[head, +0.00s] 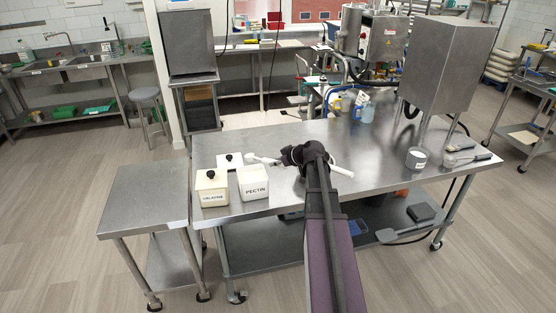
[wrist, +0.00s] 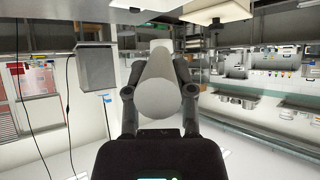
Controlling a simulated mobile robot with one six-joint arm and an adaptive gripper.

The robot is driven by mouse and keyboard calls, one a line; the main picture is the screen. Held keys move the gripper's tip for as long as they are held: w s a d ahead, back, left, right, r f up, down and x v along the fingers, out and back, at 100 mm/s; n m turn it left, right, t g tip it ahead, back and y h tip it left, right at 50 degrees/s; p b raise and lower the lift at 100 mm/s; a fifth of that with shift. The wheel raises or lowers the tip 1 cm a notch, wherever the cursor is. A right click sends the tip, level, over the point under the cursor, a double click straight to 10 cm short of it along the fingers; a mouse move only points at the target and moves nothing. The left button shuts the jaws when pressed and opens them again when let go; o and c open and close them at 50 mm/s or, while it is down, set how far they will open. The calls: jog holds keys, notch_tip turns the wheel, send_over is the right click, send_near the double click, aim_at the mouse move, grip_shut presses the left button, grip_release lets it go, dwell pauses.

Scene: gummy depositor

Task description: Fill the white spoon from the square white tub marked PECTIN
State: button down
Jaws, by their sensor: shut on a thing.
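The square white tub marked PECTIN (head: 254,190) stands near the front edge of the steel table, with no lid seen on it. My gripper (head: 290,156) is shut on the white spoon (head: 342,171), above the table and to the right of and beyond the tub. One white end sticks out left of the gripper towards the tub; the other sticks out right. In the wrist view the white piece (wrist: 160,97) fills the space between the fingers. Whether the spoon holds any powder cannot be told.
A tub marked GELATINE (head: 211,196) with a black-knobbed lid stands left of PECTIN. A loose white lid (head: 231,163) lies behind. A lower steel table (head: 148,190) stands left.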

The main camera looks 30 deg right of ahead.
aim_at(268, 159)
jog(key=shift+w+a+r+g+h+p, duration=0.15)
jog(key=shift+w+r+g+h+p, duration=0.3)
jog(key=shift+g+p, duration=0.7)
jog(key=shift+w+a+r+g+h+p, duration=0.15)
jog(key=shift+w+r+g+h+p, duration=0.4)
jog(key=shift+p, duration=1.05)
jog(key=shift+w+a+r+g+h+p, duration=0.15)
jog(key=shift+w+r+g+h+p, duration=0.15)
jog(key=shift+g+p, duration=0.95)
notch_tip(268, 159, down, 8)
jog(key=b, duration=0.7)
jog(key=shift+b, duration=0.35)
jog(key=shift+s, duration=0.1)
jog(key=shift+r, duration=0.25)
jog(key=shift+r+p, duration=3.8)
jog(key=shift+p, duration=0.2)
jog(key=shift+s+f+t+b, duration=0.2)
jog(key=shift+f+t+b, duration=0.15)
jog(key=shift+b, duration=0.15)
jog(key=shift+s+d+f+t+y+b, duration=0.15)
jog(key=shift+s+f+t+y+b, duration=0.15)
jog(key=shift+t+b, duration=0.45)
jog(key=shift+s+d+f+t+y+b, duration=0.15)
jog(key=shift+t+y+b, duration=0.3)
jog(key=shift+b, duration=0.45)
